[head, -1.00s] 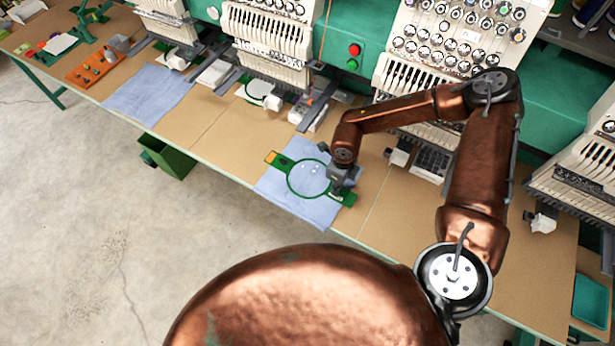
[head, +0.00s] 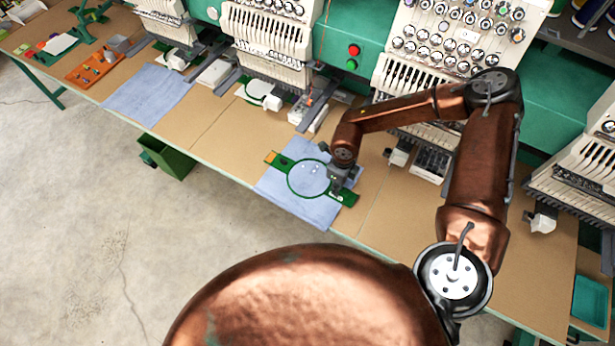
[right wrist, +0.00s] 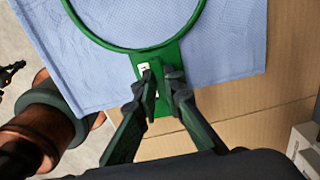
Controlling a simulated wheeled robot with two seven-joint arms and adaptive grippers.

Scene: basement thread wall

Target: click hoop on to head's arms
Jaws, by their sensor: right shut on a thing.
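The green hoop (head: 289,182) lies flat over a light blue cloth (head: 318,212) on the table's front part. It has a green bar on either side, the left one with an orange tip (head: 270,157). My right gripper (head: 338,190) is at the hoop's right side. In the right wrist view my right gripper (right wrist: 162,98) is shut on the hoop's green bracket (right wrist: 158,62), beside the ring. The nearest machine arm, white with grey rails (head: 318,102), is behind the hoop.
Another hoop (head: 257,86) sits at the machine head to the left. A second blue cloth (head: 148,95) and an orange tray (head: 95,68) lie farther left. A green bin (head: 168,160) is below the table edge. Bare brown table (head: 210,130) lies left of the hoop.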

